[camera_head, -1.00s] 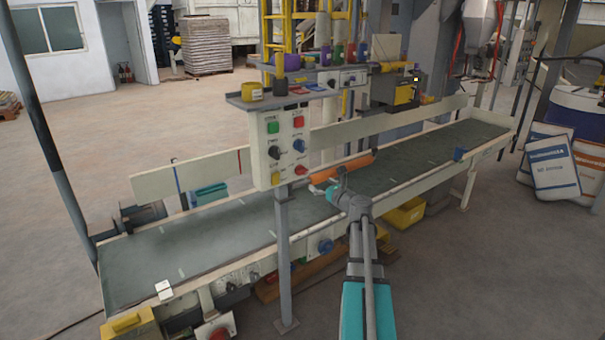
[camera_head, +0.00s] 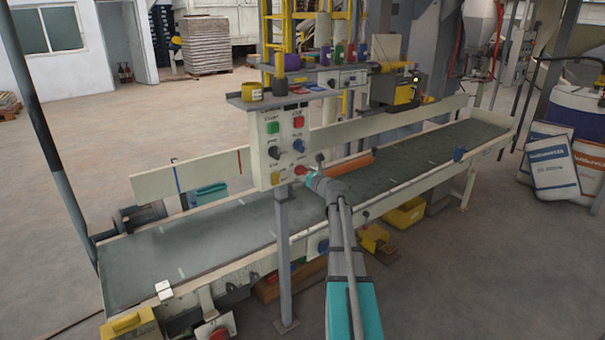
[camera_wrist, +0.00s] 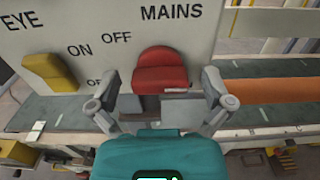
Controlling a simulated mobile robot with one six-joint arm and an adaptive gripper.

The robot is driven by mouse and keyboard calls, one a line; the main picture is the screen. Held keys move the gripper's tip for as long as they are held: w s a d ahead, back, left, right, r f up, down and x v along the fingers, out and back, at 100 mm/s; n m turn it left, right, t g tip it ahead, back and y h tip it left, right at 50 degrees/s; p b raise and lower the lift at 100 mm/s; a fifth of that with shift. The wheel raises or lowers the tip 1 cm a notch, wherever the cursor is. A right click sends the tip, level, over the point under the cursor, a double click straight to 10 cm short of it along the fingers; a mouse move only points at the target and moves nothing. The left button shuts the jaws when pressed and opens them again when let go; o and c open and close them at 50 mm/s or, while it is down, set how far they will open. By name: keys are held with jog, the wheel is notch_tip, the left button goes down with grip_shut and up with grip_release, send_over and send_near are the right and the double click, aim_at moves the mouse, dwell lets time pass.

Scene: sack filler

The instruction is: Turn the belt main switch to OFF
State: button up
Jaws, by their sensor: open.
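The red switch knob (camera_wrist: 162,72) sits on the pale control panel (camera_head: 266,152), below and left of the printed word MAINS in the wrist view. The word OFF is printed to its upper left. In the head view the knob (camera_head: 301,170) is low on the panel's right side, partly beside my gripper (camera_head: 311,177). In the wrist view my gripper (camera_wrist: 160,90) is open, with one finger on each side of the red knob. I cannot tell whether the fingers touch it. The knob's lower part and base are partly hidden.
A yellow knob (camera_wrist: 50,71) is left of the red one, near the words EYE and ON. Other panel controls include a green button (camera_head: 272,128) and a blue knob (camera_head: 298,146). The conveyor belt (camera_head: 200,240) and an orange roller (camera_head: 350,166) lie behind the panel.

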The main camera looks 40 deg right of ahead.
jog(key=c, duration=1.1)
jog(key=shift+c, duration=0.2)
jog(key=shift+n, duration=0.4)
jog(key=n, duration=0.7)
jog(key=shift+n, duration=0.4)
jog(key=n, duration=0.4)
jog(key=shift+n, duration=0.3)
jog(key=n, duration=0.4)
jog(key=shift+n, duration=0.4)
